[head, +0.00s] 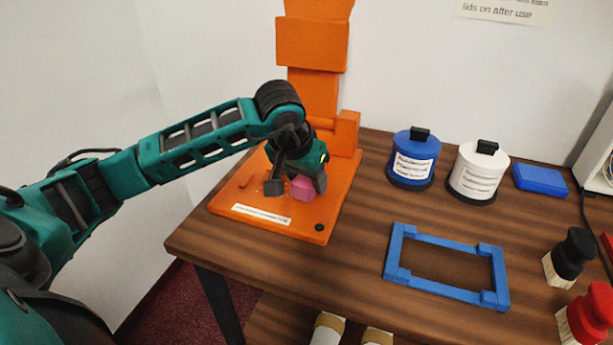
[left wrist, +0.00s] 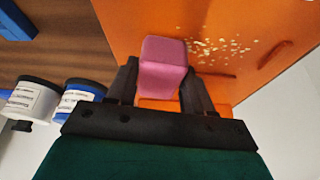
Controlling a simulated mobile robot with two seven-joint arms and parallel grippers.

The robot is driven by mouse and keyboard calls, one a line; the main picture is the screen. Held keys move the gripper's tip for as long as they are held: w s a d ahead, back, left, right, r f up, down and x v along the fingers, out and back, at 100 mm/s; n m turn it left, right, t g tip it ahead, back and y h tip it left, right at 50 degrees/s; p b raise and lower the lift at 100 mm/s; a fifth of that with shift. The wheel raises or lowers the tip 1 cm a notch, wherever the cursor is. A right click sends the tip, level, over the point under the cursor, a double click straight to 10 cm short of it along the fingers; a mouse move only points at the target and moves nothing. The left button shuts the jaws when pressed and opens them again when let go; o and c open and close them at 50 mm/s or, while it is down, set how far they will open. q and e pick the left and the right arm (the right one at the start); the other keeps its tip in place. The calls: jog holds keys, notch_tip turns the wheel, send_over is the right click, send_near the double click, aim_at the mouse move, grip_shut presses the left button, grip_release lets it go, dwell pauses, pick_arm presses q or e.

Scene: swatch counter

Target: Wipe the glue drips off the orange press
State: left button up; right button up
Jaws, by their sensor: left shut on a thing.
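The orange press (head: 325,215) stands at the left end of the wooden table, with a flat base, a tall column and a white label strip along its front. My left gripper (head: 293,188) is over the base, shut on a pink block-shaped wiper (head: 302,188). In the left wrist view the pink wiper (left wrist: 163,55) sits between the two dark fingers, close to the orange base (left wrist: 130,18). A patch of pale glue drips (left wrist: 220,52) lies on the base just right of the wiper there. I cannot tell whether the wiper touches the base. My right gripper is not in view.
A blue pot (head: 412,160) and a white pot (head: 476,172) stand right of the press, with a blue block (head: 540,179) beyond. A blue frame (head: 393,254) lies nearer. A black brush (head: 574,250) and a red brush (head: 596,310) are at the right. Table between press and frame is clear.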

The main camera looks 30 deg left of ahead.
pick_arm(q)
jog(key=shift+f+b, duration=0.6)
jog(key=shift+f, duration=0.15)
jog(key=shift+a, duration=0.1)
